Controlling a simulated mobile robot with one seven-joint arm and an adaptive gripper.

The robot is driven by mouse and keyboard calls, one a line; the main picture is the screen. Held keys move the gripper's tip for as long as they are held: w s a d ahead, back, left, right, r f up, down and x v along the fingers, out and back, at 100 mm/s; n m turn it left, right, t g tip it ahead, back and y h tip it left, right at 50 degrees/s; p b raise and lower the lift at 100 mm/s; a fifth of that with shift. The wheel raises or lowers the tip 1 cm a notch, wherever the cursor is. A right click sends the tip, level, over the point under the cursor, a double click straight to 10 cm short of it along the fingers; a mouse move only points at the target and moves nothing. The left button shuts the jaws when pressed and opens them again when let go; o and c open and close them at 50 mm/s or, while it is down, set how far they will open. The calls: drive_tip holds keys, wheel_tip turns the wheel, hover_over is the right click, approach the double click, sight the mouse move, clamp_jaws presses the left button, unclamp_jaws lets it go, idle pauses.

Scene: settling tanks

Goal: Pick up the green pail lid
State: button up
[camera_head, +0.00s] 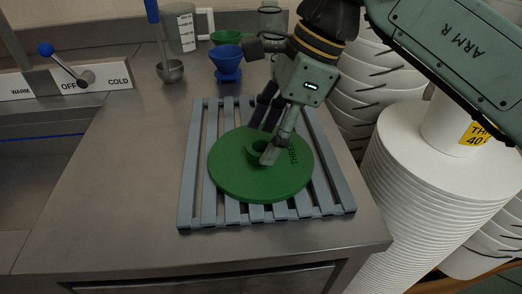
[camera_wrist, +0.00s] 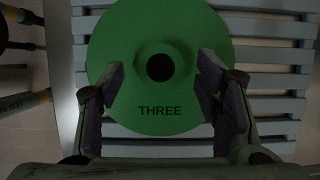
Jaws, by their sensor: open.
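The green pail lid (camera_head: 238,178) is a round disc with a raised central knob and the word THREE on it. It lies flat on a grey slatted rack (camera_head: 186,205) on the steel counter. My gripper (camera_head: 265,143) is over the lid with its fingers around the knob. In the wrist view, the lid (camera_wrist: 160,28) is under the gripper (camera_wrist: 164,92), whose two fingers stand apart on either side of the knob, with space between. The fingers hide part of the knob and lettering in the head view.
White stacked pails and lids (camera_head: 415,190) crowd the right side. The counter left of the rack (camera_head: 120,170) is clear.

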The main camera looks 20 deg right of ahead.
drive_tip(key=shift+x, duration=0.8)
drive_tip(key=shift+c, duration=0.4)
drive_tip(key=c, duration=1.2)
drive_tip(key=shift+o, duration=0.2)
drive_tip(key=shift+r, duration=0.1)
